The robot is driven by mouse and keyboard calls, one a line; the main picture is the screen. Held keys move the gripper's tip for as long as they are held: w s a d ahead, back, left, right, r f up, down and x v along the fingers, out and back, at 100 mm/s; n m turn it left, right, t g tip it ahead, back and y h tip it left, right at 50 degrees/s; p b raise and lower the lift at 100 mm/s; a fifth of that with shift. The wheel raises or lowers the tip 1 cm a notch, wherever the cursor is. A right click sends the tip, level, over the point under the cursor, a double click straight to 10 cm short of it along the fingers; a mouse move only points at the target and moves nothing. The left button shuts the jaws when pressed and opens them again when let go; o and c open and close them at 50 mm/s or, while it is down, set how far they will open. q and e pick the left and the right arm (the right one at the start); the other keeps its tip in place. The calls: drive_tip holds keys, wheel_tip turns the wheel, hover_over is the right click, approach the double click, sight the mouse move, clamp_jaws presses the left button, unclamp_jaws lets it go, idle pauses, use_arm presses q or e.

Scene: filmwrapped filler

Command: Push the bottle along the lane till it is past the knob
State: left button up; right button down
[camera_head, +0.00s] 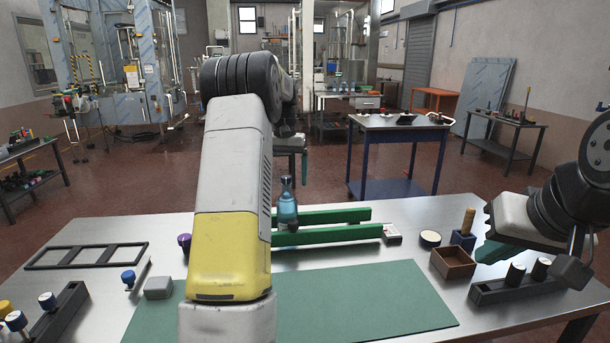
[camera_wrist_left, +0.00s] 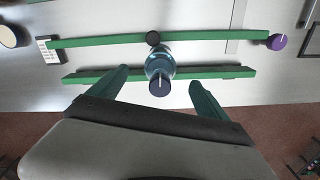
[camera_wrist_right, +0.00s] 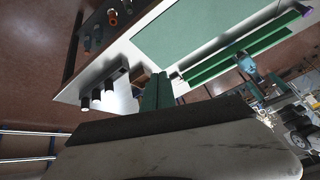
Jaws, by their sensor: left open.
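A translucent teal bottle (camera_head: 287,208) with a dark cap stands upright between two green rails (camera_head: 340,214) of the lane. A purple knob (camera_head: 185,241) is beyond the lane's left end. My left gripper (camera_wrist_left: 158,78) is open on the far side, its fingers spread to either side of the bottle, no grip visible. My left arm hides part of the lane. My right gripper (camera_wrist_right: 156,76) appears shut and empty, right of the lane.
A green mat (camera_head: 370,305) covers the front table. A small white box (camera_head: 392,233) is at the lane's right end. A brown open box (camera_head: 453,263), a round-topped jar (camera_head: 430,239) and a dark holder (camera_head: 510,287) are on the right. A black frame (camera_head: 85,256) lies at left.

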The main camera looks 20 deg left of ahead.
sight(286, 193)
use_arm(q)
drive_tip(key=shift+w+a+f, duration=0.15)
drive_tip(key=shift+w+f, duration=0.1)
drive_tip(key=shift+w, duration=0.1)
drive_tip(key=shift+f, duration=0.1)
drive_tip(key=shift+f, duration=3.85)
drive_tip(key=shift+c, duration=0.5)
clamp_jaws()
